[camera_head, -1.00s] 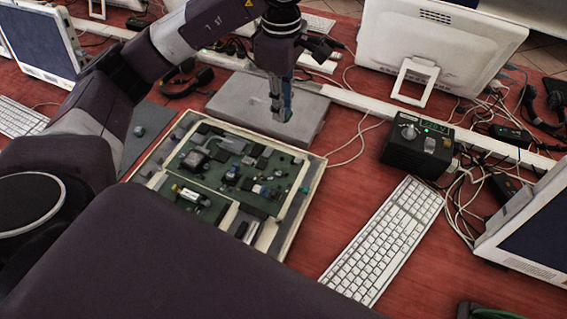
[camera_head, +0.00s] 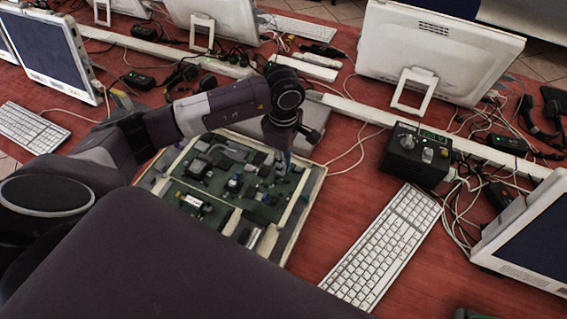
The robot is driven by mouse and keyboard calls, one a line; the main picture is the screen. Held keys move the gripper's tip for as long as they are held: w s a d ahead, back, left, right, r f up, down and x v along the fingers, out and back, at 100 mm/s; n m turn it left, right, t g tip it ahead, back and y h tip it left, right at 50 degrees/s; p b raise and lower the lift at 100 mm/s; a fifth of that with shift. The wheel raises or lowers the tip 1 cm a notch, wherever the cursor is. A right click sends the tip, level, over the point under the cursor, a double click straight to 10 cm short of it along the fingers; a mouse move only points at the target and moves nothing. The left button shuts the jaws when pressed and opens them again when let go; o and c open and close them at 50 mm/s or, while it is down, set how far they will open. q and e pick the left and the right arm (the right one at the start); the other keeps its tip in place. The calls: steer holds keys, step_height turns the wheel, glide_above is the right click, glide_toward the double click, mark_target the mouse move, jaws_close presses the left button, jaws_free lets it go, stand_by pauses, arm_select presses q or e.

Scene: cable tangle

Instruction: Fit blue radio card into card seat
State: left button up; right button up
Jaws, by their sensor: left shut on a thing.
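The green circuit board (camera_head: 230,215) lies in a pale frame on the table in the middle of the view. My left gripper (camera_head: 283,162) points down over the board's far right part and is shut on the blue radio card (camera_head: 288,160). Only a small blue piece of the card shows below the wrist. I cannot tell whether the card touches the board. I cannot make out the card seat, which may be hidden by the gripper or among the parts. My right gripper is not in view.
A grey flat case (camera_head: 314,116) lies behind the board, partly hidden by my arm. A black box with knobs (camera_head: 415,155) and a white keyboard (camera_head: 383,245) stand to the right. Loose cables (camera_head: 455,210) lie by the right monitor. Red table shows between board and keyboard.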

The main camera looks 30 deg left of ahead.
arm_select(q)
steer(key=shift+f, duration=0.75)
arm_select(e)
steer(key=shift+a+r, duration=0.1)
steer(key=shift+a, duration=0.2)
arm_select(q)
steer(key=shift+o, duration=0.2)
steer(key=shift+f+b, duration=0.35)
steer(key=shift+b, duration=0.05)
steer(key=shift+s+f+b, duration=0.2)
steer(key=shift+f+b, duration=0.05)
steer(key=shift+b, duration=0.1)
steer(key=shift+c, duration=0.2)
steer(key=o, duration=0.8)
steer(key=shift+s, duration=0.1)
steer(key=shift+c, duration=0.2)
steer(key=shift+o, duration=0.8)
steer(key=shift+f, duration=0.2)
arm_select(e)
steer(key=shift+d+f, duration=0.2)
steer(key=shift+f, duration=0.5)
